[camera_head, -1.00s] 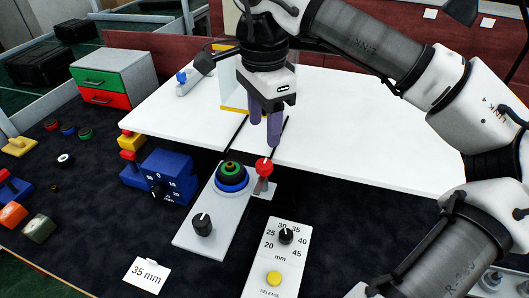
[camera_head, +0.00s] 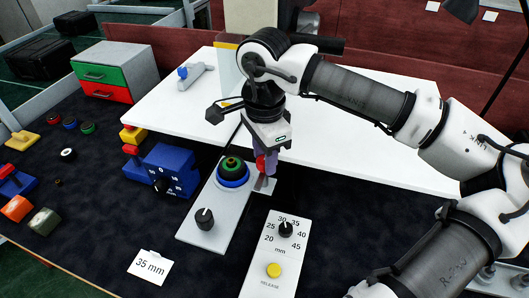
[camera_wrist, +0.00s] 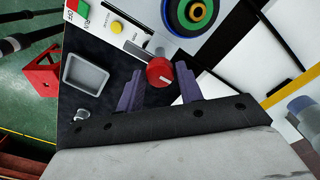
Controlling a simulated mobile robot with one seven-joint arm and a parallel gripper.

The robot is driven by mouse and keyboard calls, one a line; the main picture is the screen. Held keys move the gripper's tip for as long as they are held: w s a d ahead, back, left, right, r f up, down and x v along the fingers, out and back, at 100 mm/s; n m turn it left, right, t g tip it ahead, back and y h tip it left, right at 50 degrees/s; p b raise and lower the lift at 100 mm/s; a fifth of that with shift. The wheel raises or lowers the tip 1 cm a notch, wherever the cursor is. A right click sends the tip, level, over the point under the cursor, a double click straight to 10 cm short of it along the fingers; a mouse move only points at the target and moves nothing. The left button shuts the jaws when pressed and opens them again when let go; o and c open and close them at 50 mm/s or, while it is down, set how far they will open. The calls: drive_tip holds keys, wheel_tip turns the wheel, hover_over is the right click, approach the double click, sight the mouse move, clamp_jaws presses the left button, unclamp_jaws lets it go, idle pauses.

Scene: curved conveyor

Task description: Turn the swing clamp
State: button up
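The swing clamp has a red knob (camera_head: 261,165) on a post at the right edge of a grey base plate (camera_head: 208,228). A stack of blue, green and dark rings (camera_head: 232,172) sits on the plate just left of it. My gripper (camera_head: 266,158) is down at the red knob, and its purple fingers partly cover the clamp. In the wrist view, the fingers of my gripper (camera_wrist: 159,70) are apart, with the red knob (camera_wrist: 160,75) between their tips. I cannot tell whether either finger touches the knob. The clamp's arm is mostly hidden.
A black knob (camera_head: 205,218) stands at the plate's front. A millimetre dial panel (camera_head: 272,258) with a yellow release button is to the right. A blue dial box (camera_head: 165,172) is to the left. A white table surface (camera_head: 360,135) lies behind.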

drive_tip(key=c, duration=0.6)
drive_tip(key=shift+o, duration=0.2)
drive_tip(key=shift+f+b, duration=0.1)
drive_tip(key=shift+b, duration=0.25)
drive_tip(key=m+b, duration=0.2)
drive_tip(key=b, duration=0.1)
drive_tip(key=shift+f+m, duration=0.2)
drive_tip(key=shift+m, duration=0.2)
drive_tip(key=m+b, duration=0.4)
drive_tip(key=shift+r+m, duration=0.1)
drive_tip(key=shift+m, duration=0.2)
drive_tip(key=m+b, duration=0.3)
drive_tip(key=m, duration=0.2)
drive_tip(key=shift+r, duration=0.1)
drive_tip(key=m+b, duration=0.1)
drive_tip(key=m, duration=0.4)
drive_tip(key=shift+r+b, duration=0.1)
drive_tip(key=shift+b, duration=0.25)
drive_tip(key=shift+m, duration=0.4)
